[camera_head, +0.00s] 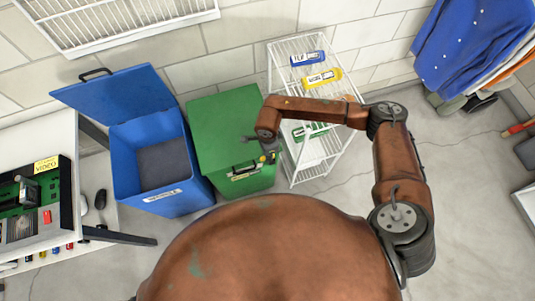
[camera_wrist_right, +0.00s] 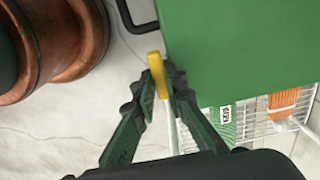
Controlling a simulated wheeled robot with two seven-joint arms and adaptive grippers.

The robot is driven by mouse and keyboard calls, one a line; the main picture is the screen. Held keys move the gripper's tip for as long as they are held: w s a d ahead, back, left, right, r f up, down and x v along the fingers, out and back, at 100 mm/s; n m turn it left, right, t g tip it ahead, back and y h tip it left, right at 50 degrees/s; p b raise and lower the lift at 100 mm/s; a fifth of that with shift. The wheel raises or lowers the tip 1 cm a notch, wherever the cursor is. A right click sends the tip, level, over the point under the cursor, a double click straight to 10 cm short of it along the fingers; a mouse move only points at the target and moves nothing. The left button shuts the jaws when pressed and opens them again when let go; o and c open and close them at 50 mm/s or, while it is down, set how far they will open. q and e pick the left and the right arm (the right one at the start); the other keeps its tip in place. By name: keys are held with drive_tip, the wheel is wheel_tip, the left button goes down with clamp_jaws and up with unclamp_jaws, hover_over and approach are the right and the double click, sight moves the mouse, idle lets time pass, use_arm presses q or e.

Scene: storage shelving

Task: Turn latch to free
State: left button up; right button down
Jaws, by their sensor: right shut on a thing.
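A green box (camera_head: 224,135) with a closed green lid stands against the wall; its lid also fills the upper right of the right wrist view (camera_wrist_right: 240,50). A black handle (camera_head: 243,168) is on its front, also seen at the top of the wrist view (camera_wrist_right: 139,27). A yellow-tipped latch lever (camera_wrist_right: 157,70) with a pale shaft sits beside the box edge. My right gripper (camera_wrist_right: 165,90) is shut on the lever, its fingers on both sides of it. In the head view the right gripper (camera_head: 267,156) is small at the box's front right corner. My left gripper is out of view.
A blue box (camera_head: 168,200) with its lid raised stands left of the green one. A white wire rack (camera_head: 283,110) holding small boxes stands close on the right. A table (camera_head: 75,225) is at left. Floor at right is mostly clear (camera_head: 465,200).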

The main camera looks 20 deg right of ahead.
idle(0.3)
drive_tip(key=c, duration=2)
unclamp_jaws()
drive_tip(key=shift+o, duration=0.2)
wheel_tip(320, 180, up, 12)
